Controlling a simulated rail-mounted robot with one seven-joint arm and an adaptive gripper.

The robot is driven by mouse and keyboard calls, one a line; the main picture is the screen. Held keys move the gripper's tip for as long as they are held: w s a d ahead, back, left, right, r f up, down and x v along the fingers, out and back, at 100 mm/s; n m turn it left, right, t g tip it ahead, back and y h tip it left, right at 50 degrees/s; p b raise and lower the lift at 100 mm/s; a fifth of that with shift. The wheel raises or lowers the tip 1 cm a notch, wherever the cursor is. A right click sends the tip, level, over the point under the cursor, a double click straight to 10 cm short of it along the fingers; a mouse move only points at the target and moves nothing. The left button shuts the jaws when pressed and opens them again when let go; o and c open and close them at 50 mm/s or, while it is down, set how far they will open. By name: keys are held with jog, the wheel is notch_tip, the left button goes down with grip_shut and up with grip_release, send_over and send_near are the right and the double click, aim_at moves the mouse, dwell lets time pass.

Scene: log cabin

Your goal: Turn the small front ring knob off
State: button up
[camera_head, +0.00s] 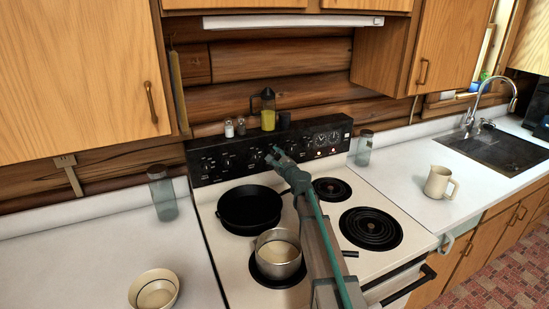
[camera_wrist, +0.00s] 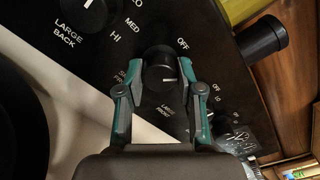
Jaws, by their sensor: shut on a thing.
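The black stove control panel (camera_head: 220,156) runs along the back of the stove and carries a row of knobs. My gripper (camera_head: 276,155) reaches over the stove to the middle of this panel. In the wrist view, my gripper (camera_wrist: 160,85) is shut on a round black knob (camera_wrist: 160,66), one teal finger on each side. OFF is printed above right of this knob. A short white mark shows on the knob's face. In the head view my gripper hides the held knob.
A black skillet (camera_head: 250,206) and a steel pot (camera_head: 278,256) stand on the left burners, near my arm. The right burners (camera_head: 371,228) are bare. Shakers (camera_head: 229,128) and an oil bottle (camera_head: 268,112) stand on top of the panel. Another knob (camera_wrist: 88,12) marked LARGE BACK is at upper left.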

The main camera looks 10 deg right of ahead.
jog(key=shift+f+b, duration=0.2)
jog(key=shift+b, duration=0.25)
jog(key=n+b, duration=0.4)
jog(key=b, duration=0.2)
jog(key=shift+f, duration=0.15)
jog(key=n+b, duration=0.2)
jog(key=b, duration=0.2)
jog(key=shift+n, duration=0.3)
jog(key=shift+r+n+b, duration=0.3)
jog(key=shift+n+b, duration=0.2)
jog(key=shift+b, duration=0.35)
jog(key=shift+r, duration=0.1)
jog(key=o, duration=1.2)
jog(key=shift+c, duration=0.2)
